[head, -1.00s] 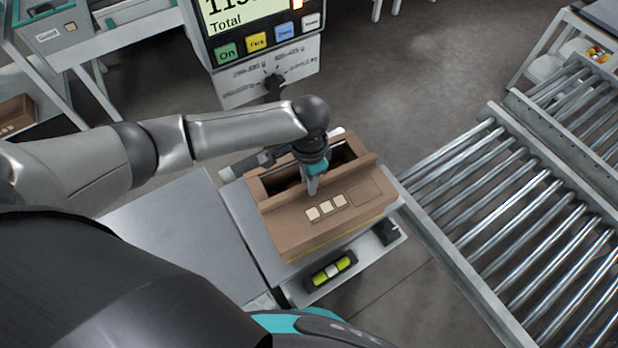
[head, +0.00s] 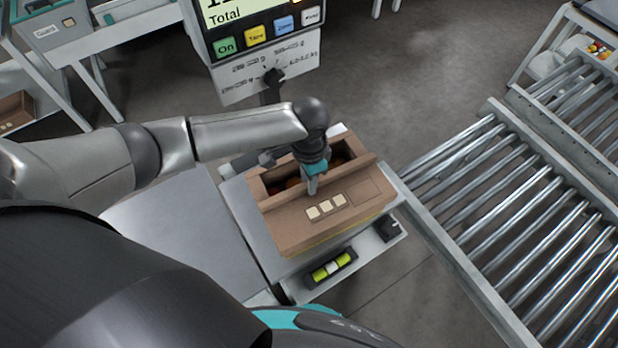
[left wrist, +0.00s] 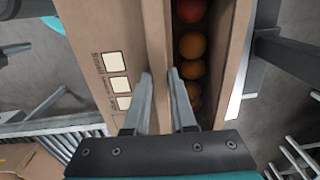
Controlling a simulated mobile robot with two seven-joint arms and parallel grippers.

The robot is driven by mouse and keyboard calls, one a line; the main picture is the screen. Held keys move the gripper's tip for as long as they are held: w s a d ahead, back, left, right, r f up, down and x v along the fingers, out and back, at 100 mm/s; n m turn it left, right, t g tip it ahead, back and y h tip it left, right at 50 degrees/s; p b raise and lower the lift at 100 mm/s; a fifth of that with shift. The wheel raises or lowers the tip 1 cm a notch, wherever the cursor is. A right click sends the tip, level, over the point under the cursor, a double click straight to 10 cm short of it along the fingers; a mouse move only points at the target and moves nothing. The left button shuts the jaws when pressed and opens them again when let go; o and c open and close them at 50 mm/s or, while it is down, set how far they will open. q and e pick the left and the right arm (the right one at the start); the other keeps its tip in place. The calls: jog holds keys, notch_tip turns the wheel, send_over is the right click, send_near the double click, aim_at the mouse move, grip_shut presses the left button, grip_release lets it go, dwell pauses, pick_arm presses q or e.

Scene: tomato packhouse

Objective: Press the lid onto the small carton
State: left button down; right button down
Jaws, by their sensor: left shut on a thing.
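The small carton (head: 290,232) is a brown box on the scale platform, with three pale squares on its near panel. Its top shows a long opening with red and orange tomatoes (left wrist: 193,46) inside. My left gripper (head: 312,190) points down at the near edge of this opening. In the left wrist view its fingers (left wrist: 162,80) straddle the brown strip between the printed panel (left wrist: 95,30) and the opening, shut on that edge. I cannot tell a separate lid from the carton's brown board. My right gripper is not in view.
The scale platform (head: 237,214) carries a yellow-green level (head: 333,268) at its front. The scale's display (head: 262,25) stands behind. A roller conveyor (head: 500,215) lies to the right, and a bare grey tabletop (head: 170,225) to the left.

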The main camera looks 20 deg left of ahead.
pick_arm(q)
jog(key=shift+f, duration=0.5)
dwell(0.6)
jog(key=c, duration=0.7)
grip_release()
jog(key=shift+o, duration=0.2)
jog(key=shift+c, duration=0.4)
jog(key=shift+c, duration=1.2)
notch_tip(320, 180, up, 8)
jog(key=p, duration=0.9)
